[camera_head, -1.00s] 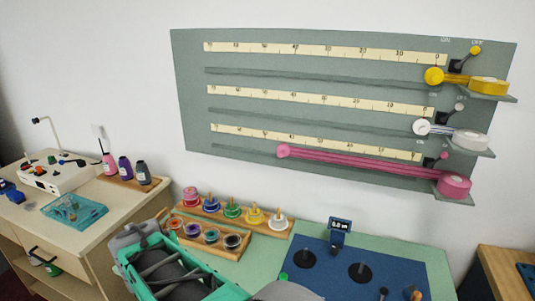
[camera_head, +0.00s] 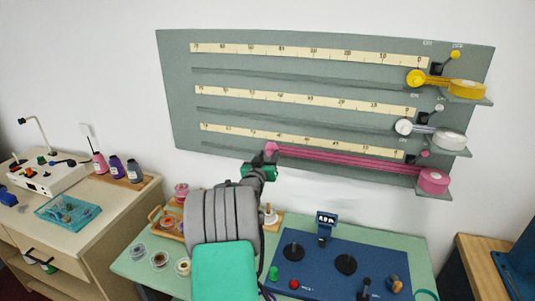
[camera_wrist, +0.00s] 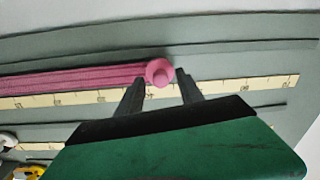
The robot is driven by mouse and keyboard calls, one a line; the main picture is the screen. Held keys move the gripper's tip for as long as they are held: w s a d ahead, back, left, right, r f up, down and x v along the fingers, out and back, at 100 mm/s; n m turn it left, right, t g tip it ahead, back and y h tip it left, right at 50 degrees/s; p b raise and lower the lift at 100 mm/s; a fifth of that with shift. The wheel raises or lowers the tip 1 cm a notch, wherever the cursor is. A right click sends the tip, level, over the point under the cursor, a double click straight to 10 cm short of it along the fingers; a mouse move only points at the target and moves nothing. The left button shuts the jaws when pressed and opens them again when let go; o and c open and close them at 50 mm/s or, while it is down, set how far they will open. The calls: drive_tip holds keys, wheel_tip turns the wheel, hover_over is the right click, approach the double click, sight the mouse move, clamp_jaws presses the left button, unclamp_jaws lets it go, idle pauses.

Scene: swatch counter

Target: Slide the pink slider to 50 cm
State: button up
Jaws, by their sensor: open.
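The pink slider (camera_head: 271,148) is a round knob on the lowest track of the grey wall panel, with a pink ribbon (camera_head: 340,161) stretching right to a pink spool (camera_head: 433,181). It sits just under the lowest ruler (camera_head: 300,142), a little left of what looks like the 40 mark; the digits are small. My gripper (camera_head: 265,152) is at the knob, partly covering it. In the wrist view the pink slider (camera_wrist: 159,71) lies between the two fingertips of my open gripper (camera_wrist: 159,77), with a small gap on each side.
Yellow (camera_head: 416,78) and white (camera_head: 403,127) sliders sit at the right ends of the upper tracks. The lowest track is clear left of the pink knob. Below stand a green table with a blue control board (camera_head: 330,264) and several spools.

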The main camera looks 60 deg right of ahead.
drive_tip(key=shift+c, duration=0.4)
clamp_jaws()
idle(1.0)
